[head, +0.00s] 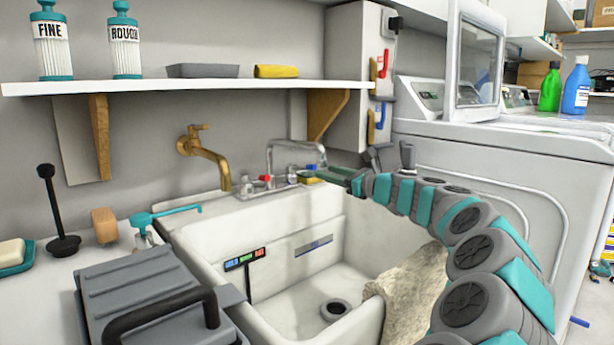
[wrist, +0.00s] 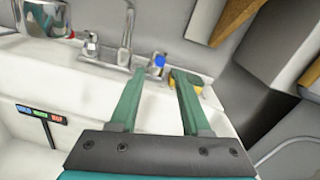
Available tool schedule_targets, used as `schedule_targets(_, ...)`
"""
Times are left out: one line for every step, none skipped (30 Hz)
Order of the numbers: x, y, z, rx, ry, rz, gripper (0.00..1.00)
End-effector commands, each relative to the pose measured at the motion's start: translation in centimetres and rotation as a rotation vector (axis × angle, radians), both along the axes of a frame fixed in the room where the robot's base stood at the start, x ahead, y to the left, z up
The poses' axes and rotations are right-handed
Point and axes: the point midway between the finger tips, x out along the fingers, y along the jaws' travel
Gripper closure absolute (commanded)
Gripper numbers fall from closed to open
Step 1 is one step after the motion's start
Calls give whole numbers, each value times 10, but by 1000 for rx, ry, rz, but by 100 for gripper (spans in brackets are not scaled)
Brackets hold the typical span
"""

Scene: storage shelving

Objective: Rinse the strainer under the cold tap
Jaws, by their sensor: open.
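The chrome tap (head: 290,150) stands at the back of the white sink (head: 200,250), with a red-marked handle (head: 266,179) on its left and a blue-marked handle (head: 293,174) on its right. In the wrist view the blue-marked handle (wrist: 159,61) shows between and beyond the fingertips. My gripper (head: 322,174) is over the back right of the sink; in the wrist view my gripper (wrist: 158,78) is open, with nothing between its green fingers. A shiny metal vessel (wrist: 42,18) is cut off at the top left there; I cannot tell whether it is the strainer.
A yellow sponge (wrist: 187,80) lies on the sink's back ledge by the right finger. A brass spout (head: 208,155) juts from the wall. A beige cloth (head: 415,295) hangs over the sink's right front. A shelf (head: 190,86) runs above; a washing machine (head: 510,160) stands right.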

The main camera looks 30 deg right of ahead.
Motion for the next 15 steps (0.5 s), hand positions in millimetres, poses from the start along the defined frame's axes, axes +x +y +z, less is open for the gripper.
schedule_targets(4,1,-2,-1,1,1,53)
schedule_targets(7,2,-2,-1,2,1,53)
schedule_targets(12,2,-1,-1,2,1,53)
schedule_targets(17,3,-1,-1,1,1,53)
schedule_targets(21,4,-1,-1,1,0,53)
schedule_targets(27,5,-1,-1,1,1,53)
schedule_targets(32,6,-1,-1,1,1,53)
schedule_targets(37,7,-1,0,1,1,53)
schedule_targets(43,9,-1,-1,2,2,53)
schedule_targets(48,10,-2,-3,3,1,53)
schedule_targets(52,11,-2,-2,2,3,53)
schedule_targets(57,11,-2,-1,2,1,53)
schedule_targets(60,11,-1,-1,2,1,53)
schedule_targets(62,11,-1,-1,2,0,53)
schedule_targets(66,11,0,-1,1,-1,53)
